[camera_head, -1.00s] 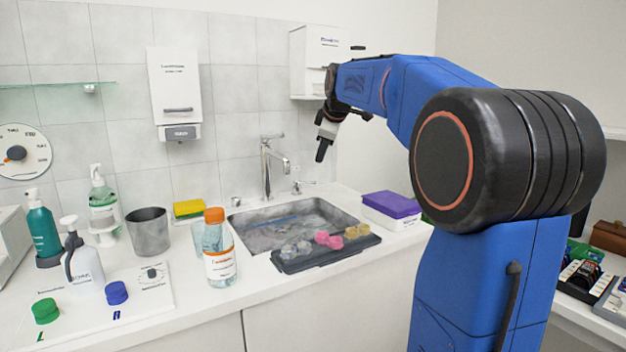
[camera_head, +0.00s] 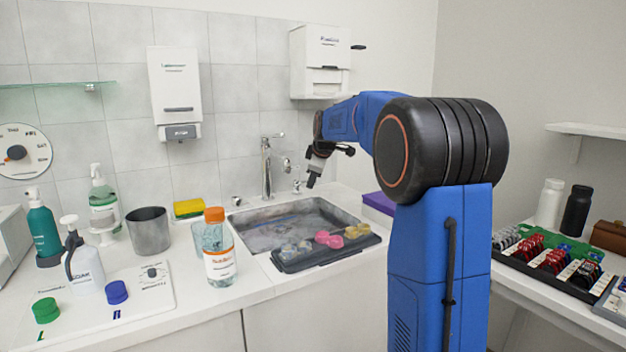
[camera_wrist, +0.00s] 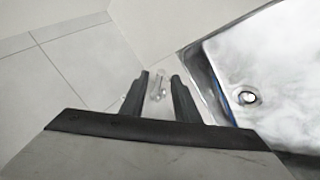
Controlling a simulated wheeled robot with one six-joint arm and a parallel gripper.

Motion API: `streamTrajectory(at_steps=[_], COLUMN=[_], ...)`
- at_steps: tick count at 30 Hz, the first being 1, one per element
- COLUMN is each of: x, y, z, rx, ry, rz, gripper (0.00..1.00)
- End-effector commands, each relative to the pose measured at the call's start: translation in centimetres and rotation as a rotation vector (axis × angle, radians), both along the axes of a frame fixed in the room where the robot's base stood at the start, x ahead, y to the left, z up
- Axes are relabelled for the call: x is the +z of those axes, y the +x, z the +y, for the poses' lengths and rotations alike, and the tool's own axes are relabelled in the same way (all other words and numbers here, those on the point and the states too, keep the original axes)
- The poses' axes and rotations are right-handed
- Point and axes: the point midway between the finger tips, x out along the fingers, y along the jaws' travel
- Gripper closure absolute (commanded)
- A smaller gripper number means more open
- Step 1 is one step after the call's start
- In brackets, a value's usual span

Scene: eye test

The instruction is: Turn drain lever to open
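A small chrome lever (camera_head: 297,186) stands on the counter behind the sink, right of the tall faucet (camera_head: 266,168); it looks like the drain lever, though no label on it is readable. My gripper (camera_head: 311,181) points down just above and right of it in the head view. In the wrist view my gripper (camera_wrist: 161,97) is open, with its two dark fingers apart. A small chrome piece (camera_wrist: 157,86), likely the same lever, shows in the gap beyond the fingertips. I cannot tell any contact. The sink (camera_head: 262,236) has its round drain (camera_wrist: 249,97) visible in the wrist view.
A dark tray (camera_head: 325,257) with colored pieces lies across the sink's front right corner. A purple-topped box (camera_head: 379,203) is right of the sink, partly hidden by my arm. An orange-capped bottle (camera_head: 218,262) stands left. A small chrome knob (camera_head: 236,201) is left of the faucet.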

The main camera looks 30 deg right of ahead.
Motion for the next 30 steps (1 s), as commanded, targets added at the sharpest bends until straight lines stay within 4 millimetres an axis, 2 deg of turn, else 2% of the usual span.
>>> streamTrajectory(at_steps=[10,11,14,15,23,30], x=[-0.33,-0.33,-0.33,-0.32,-0.34,-0.4], y=[0.27,0.26,0.26,0.25,0.2,-0.08], z=[-0.05,-0.06,-0.06,-0.06,0.09,0.81], rx=[0.0,0.0,0.0,0.0,-0.012,-0.1], ry=[0.0,0.0,0.0,0.0,0.0,-0.001], rz=[0.0,0.0,0.0,0.0,0.002,0.005], gripper=[0.72,0.74,0.98,1.0,1.0,1.0])
